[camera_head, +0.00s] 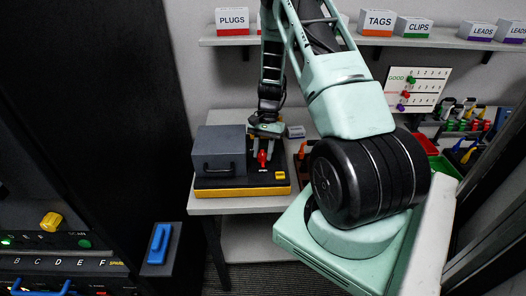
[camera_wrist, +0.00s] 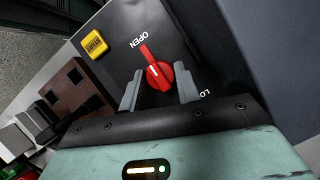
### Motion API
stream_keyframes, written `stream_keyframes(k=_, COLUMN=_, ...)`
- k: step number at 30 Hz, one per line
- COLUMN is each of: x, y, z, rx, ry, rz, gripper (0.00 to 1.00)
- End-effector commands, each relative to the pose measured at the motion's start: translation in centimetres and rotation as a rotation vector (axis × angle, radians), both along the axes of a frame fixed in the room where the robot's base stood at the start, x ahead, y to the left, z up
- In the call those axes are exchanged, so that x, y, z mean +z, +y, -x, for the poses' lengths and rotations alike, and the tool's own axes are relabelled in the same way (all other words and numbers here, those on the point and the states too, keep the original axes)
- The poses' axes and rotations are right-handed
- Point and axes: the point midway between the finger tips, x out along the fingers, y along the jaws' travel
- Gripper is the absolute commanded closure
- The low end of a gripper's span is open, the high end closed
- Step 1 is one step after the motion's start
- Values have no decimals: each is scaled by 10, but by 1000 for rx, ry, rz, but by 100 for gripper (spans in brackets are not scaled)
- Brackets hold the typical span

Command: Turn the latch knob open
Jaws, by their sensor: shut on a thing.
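The red latch knob (camera_wrist: 158,72) sits on the black top panel of a yellow-based box (camera_head: 243,191). It also shows in the head view (camera_head: 262,159). Its narrow raised grip points up and left toward the white word OPEN. A second label starting LO is partly hidden at the right finger. My gripper (camera_wrist: 159,78) reaches down over the panel, with one grey finger on each side of the knob, shut on it. In the head view my gripper (camera_head: 264,147) is small, so the finger contact is hard to see there.
A grey lid with a handle (camera_head: 219,152) stands left of the knob on the same box. A yellow button block (camera_wrist: 94,43) sits on the panel. A brown block with square holes (camera_wrist: 75,88) lies beside the box. Labelled boxes line the shelf (camera_head: 232,41) behind.

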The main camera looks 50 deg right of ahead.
Motion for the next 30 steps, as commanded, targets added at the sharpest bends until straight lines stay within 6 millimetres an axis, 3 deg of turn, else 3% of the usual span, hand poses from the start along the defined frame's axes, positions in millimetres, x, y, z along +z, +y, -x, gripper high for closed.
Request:
stream_keyframes(k=1, x=0, y=0, z=0, rx=1, ry=1, rz=0, gripper=65)
stream_keyframes(k=3, x=0, y=0, z=0, rx=1, ry=0, rz=0, gripper=47)
stream_keyframes(k=16, x=8, y=-4, z=-2, rx=-1, ry=-3, rz=2, gripper=47)
stream_keyframes(k=20, x=28, y=-12, z=-5, rx=-2, ry=-5, rz=4, gripper=47)
stream_keyframes(k=30, x=102, y=-42, z=-15, rx=-1, ry=-6, rz=4, gripper=47)
